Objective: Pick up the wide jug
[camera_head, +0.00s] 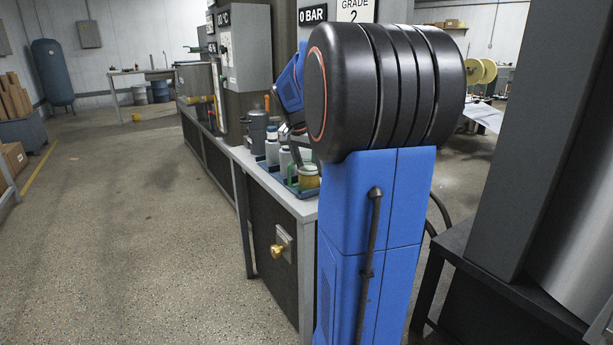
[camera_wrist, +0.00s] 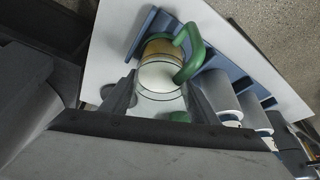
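The wide jug is a clear glass vessel with a green handle and amber and whitish contents. In the wrist view the jug (camera_wrist: 160,75) is at upper centre, at the blue tray, with its handle towards the upper right. My gripper (camera_wrist: 162,92) has its two dark fingers apart, one on each side of the jug. Whether they touch the glass cannot be told. In the head view the jug (camera_head: 309,178) stands at the near end of the tray, partly hidden by my blue arm. My gripper (camera_head: 297,150) comes down beside it, mostly hidden.
White containers (camera_wrist: 222,95) stand close to the jug in the blue tray (camera_wrist: 240,84). The tray (camera_head: 262,167) sits near the bench's front edge. A grey container (camera_head: 257,130) stands farther along the bench. The floor (camera_head: 150,220) to the left is clear.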

